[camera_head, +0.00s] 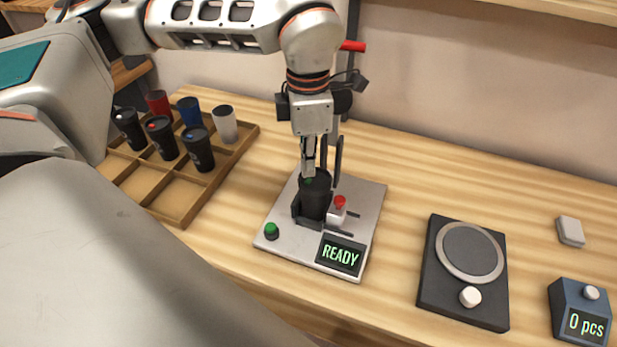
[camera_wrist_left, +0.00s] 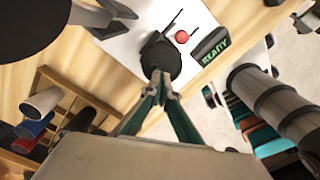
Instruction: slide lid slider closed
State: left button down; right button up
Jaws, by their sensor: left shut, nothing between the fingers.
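A black tumbler (camera_head: 316,203) stands upright in the holder of the laser marker's pale base plate (camera_head: 368,212). Its dark round lid (camera_wrist_left: 160,58) faces up. The lid slider is too small and too covered by the fingers to make out, so I cannot tell its position. My left gripper (camera_head: 309,172) points down at the lid, with its fingertips at or just above the lid's top. In the left wrist view, the fingers (camera_wrist_left: 160,80) come together at the lid's edge and hold nothing. My right gripper is not in view.
The plate carries a red button (camera_head: 339,202), a green button (camera_head: 271,230) and a display (camera_head: 340,254) reading READY. A wooden tray (camera_head: 184,212) with several tumblers lies left. A black scale-like device (camera_head: 461,298) and a counter box (camera_head: 580,312) stand right, with bare table between.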

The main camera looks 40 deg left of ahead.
aim_at(311, 178)
pick_arm(q)
jog(key=shift+f+b, duration=0.55)
jog(key=shift+f, duration=0.45)
dwell(0.9)
jog(key=shift+w+a, duration=0.15)
jog(key=shift+w, duration=0.65)
dwell(1.1)
jog(key=shift+r, duration=0.1)
jog(key=shift+r+p, duration=1.25)
jog(key=shift+r, duration=0.25)
jog(key=shift+r+p, duration=1.5)
jog(key=shift+r, duration=0.45)
